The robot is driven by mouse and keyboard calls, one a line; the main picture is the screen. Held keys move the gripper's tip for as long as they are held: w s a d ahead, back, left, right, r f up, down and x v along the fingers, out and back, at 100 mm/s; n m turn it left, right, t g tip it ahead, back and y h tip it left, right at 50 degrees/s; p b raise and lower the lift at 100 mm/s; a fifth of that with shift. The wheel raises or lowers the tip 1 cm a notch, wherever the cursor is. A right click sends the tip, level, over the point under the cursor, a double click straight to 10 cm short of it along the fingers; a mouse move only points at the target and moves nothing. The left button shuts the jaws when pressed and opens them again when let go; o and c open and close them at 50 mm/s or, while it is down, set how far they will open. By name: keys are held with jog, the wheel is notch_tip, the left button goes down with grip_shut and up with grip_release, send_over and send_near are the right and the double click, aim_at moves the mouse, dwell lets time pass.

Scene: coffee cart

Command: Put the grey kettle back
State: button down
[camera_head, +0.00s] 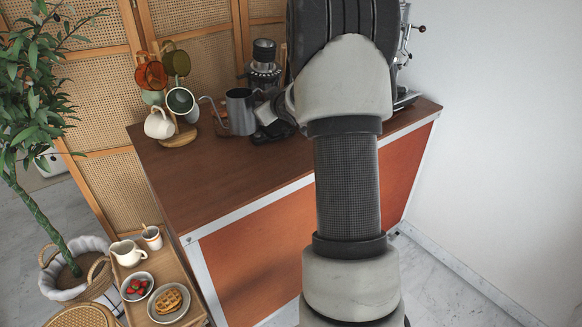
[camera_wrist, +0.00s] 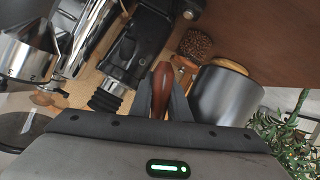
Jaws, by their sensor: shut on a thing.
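The grey kettle (camera_head: 240,111) with a thin curved spout is upright at the back of the brown counter, its spout to the left. In the wrist view the grey kettle (camera_wrist: 222,96) is just right of my fingers. My gripper (camera_wrist: 163,100) is shut on a brown wooden handle (camera_wrist: 161,88) that appears to be the kettle's. I cannot tell whether the kettle's base touches the counter.
A mug tree (camera_head: 178,136) with several mugs stands left of the kettle. A jar of coffee beans (camera_wrist: 195,44) shows nearby. The counter's front left (camera_head: 205,185) is clear.

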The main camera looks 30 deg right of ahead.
jog(key=s+d+f+m+h+b, duration=0.1)
jog(key=d+b, duration=0.1)
jog(key=d, duration=0.6)
jog(key=s+d+f+m+h+b, duration=0.1)
jog(key=d+f+b, duration=0.1)
jog(key=d, duration=0.5)
jog(key=shift+s+d+f+b, duration=0.15)
jog(key=shift+f+b, duration=0.75)
jog(key=shift+f, duration=1.5)
jog(key=shift+d+f+b, duration=0.1)
jog(key=shift+f+b, duration=0.75)
jog(key=shift+f, duration=1.55)
jog(key=shift+f, duration=0.25)
jog(key=c, duration=1.7)
grip_release()
jog(key=shift+o, duration=0.2)
jog(key=shift+r, duration=0.3)
jog(key=p+v, duration=0.1)
jog(key=v, duration=1.1)
